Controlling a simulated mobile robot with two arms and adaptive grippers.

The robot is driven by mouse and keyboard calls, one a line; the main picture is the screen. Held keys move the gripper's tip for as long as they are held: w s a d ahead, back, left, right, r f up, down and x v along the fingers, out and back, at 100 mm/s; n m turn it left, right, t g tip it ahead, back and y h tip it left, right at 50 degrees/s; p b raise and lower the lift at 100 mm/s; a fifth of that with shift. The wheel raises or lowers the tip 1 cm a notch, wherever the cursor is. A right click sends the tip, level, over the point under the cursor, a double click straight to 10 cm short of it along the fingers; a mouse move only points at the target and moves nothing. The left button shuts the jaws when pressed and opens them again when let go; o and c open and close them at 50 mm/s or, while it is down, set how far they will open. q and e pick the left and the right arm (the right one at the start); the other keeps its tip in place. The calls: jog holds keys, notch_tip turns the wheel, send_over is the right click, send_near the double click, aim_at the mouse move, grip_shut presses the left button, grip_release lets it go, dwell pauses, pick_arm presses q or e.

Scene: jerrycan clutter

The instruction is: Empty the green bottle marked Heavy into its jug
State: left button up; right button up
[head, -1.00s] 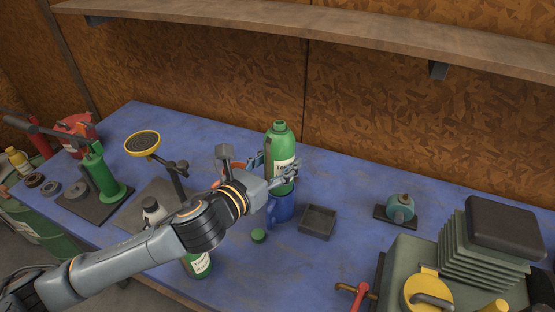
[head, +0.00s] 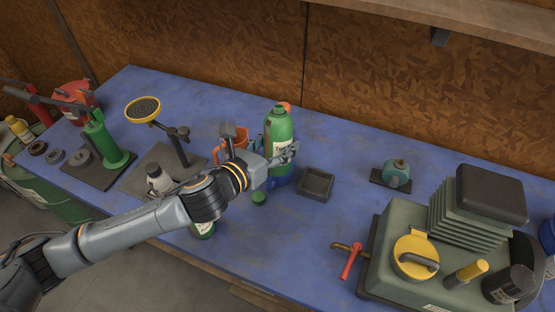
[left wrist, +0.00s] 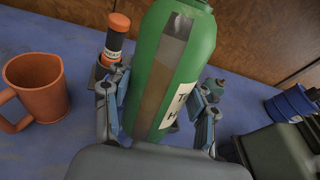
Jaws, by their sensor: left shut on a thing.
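A green bottle (head: 278,128) with a white label stands upright in my left gripper (head: 277,156). In the left wrist view the fingers close on both sides of the bottle (left wrist: 185,50); its partly visible label shows a T line and an H line. Another green bottle (head: 204,230) with a label stands partly behind my left arm. A green cap (head: 259,198) lies on the bench. My right gripper is not in view.
An orange mug (left wrist: 38,84) and an orange-capped bottle (left wrist: 115,42) stand close to the held bottle. A dark square tray (head: 315,185) lies to the right. A teal object (head: 397,172) and a large green machine (head: 390,255) stand further right.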

aim_at(274, 171)
pick_arm(q)
jog(key=shift+r, duration=0.1)
dwell(0.6)
jog(key=shift+s+f+n+g+y, duration=0.3)
jog(key=shift+s+g, duration=0.3)
jog(key=shift+g, duration=0.1)
jog(key=shift+s+f+g, duration=0.3)
jog(key=shift+f, duration=0.15)
jog(key=shift+s+a+f+n+g+y, duration=0.1)
jog(key=shift+s+f+n+g+y, duration=0.15)
jog(key=shift+f, duration=0.25)
jog(key=shift+s+f+n+g+y, duration=0.1)
jog(key=shift+s+f+g, duration=0.1)
jog(key=shift+f+g, duration=0.25)
jog(key=shift+s+a+f+n+g+y, duration=0.1)
jog(key=shift+s+f+n+g+y, duration=0.1)
jog(key=shift+f, duration=0.4)
jog(key=shift+s+f+g, duration=0.25)
jog(key=shift+g, duration=0.15)
jog(key=shift+s+f+n+g+y, duration=0.2)
jog(key=shift+s+n+g, duration=0.1)
jog(key=shift+g, duration=0.55)
jog(key=shift+s+f+n+g+y, duration=0.1)
jog(key=shift+s+f+n+g, duration=0.2)
jog(key=shift+g, duration=0.6)
jog(key=shift+s+f+n+g+y, duration=0.15)
jog(key=shift+s+n+g, duration=0.2)
jog(key=shift+g, duration=0.5)
